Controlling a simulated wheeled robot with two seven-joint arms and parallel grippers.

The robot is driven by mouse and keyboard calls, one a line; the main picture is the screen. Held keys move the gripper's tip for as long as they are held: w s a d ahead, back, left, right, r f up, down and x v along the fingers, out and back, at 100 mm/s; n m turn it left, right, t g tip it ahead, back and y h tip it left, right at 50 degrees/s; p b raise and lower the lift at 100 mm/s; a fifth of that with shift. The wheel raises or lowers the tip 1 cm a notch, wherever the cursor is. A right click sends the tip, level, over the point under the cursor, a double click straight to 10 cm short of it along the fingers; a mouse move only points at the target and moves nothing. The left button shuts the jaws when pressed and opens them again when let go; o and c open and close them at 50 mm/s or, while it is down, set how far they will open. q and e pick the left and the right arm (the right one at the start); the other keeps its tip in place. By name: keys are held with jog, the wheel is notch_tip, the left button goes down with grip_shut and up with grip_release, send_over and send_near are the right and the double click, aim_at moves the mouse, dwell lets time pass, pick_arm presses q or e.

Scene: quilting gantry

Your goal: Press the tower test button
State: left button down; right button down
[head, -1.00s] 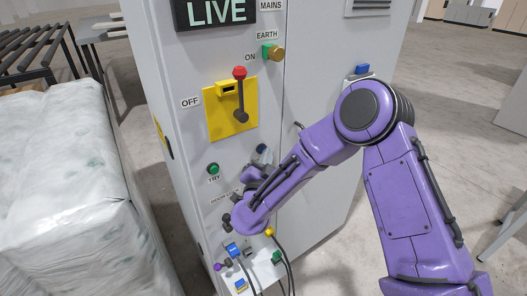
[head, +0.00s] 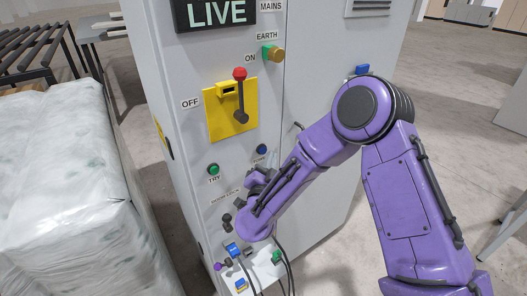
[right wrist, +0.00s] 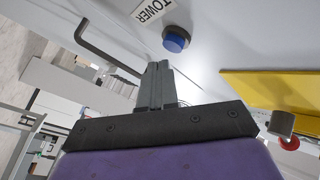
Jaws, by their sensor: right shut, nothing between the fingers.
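The tower test button is a round blue button (head: 262,148) on the grey cabinet front, right of the green TRY button. It also shows in the right wrist view (right wrist: 176,40), beside a label reading TOWER (right wrist: 154,13). My right gripper (head: 261,174) is below the button in the head view, partly hidden by its own arm. In the right wrist view its fingers (right wrist: 157,66) are shut and empty, with the tips just below and left of the button. A gap shows between tips and button. My left gripper is not in view.
The cabinet (head: 300,60) also carries a LIVE sign (head: 216,12), a yellow switch plate with a red-tipped lever (head: 240,95), and a green TRY button (head: 213,169). A lower panel has plugs and black cables (head: 288,262). A wrapped white pallet load (head: 65,190) stands left.

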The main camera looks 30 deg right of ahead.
jog(key=shift+s+d+p, duration=0.2)
jog(key=shift+s+p, duration=0.2)
jog(key=shift+s, duration=2.05)
jog(key=s+a+f+n+g+y, duration=0.25)
jog(key=s+f+y, duration=0.2)
jog(key=f, duration=0.65)
jog(key=s+a+f+n+g+y, duration=0.25)
jog(key=f+n+y, duration=0.2)
jog(key=f, duration=0.55)
jog(key=s+d+f+g, duration=0.1)
jog(key=s+f+g, duration=0.1)
jog(key=s+f, duration=0.2)
jog(key=s+d+f+n+g+b, duration=0.1)
jog(key=s+f, duration=0.3)
jog(key=s, duration=0.6)
jog(key=s+d+f+g, duration=0.2)
jog(key=s+f+g, duration=0.1)
jog(key=s, duration=0.4)
jog(key=shift+f+n+g, duration=0.3)
jog(key=shift+f+n, duration=0.1)
jog(key=shift+f, duration=0.45)
jog(key=shift+s, duration=0.1)
